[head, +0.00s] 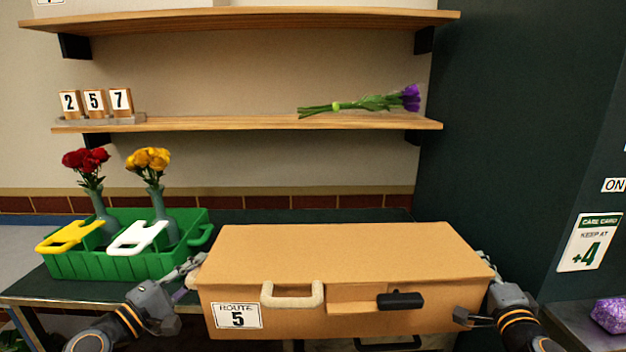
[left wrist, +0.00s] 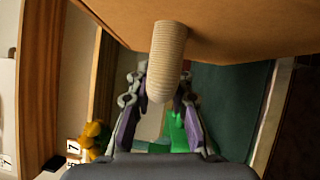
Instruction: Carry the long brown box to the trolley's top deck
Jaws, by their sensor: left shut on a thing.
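The long brown box (head: 345,250) spans the middle of the head view, roughly level, with a "ROUTE 5" label (head: 237,315), a pale front handle (head: 292,295) and a black latch (head: 400,300). My left gripper (head: 190,277) is at its left end. In the left wrist view its fingers (left wrist: 160,105) are shut around a ribbed, pale handle (left wrist: 168,50) below the box's brown surface (left wrist: 245,25). My right gripper (head: 477,290) is at the box's right end; its grip is unclear. What bears the box underneath is hidden. I cannot make out the trolley's top deck.
A green crate (head: 110,265) with red and yellow flowers in vases stands left of the box on a dark table (head: 75,290). Shelves (head: 250,124) hang above, with number blocks and purple flowers. A grey surface (head: 580,335) with a purple item lies at far right.

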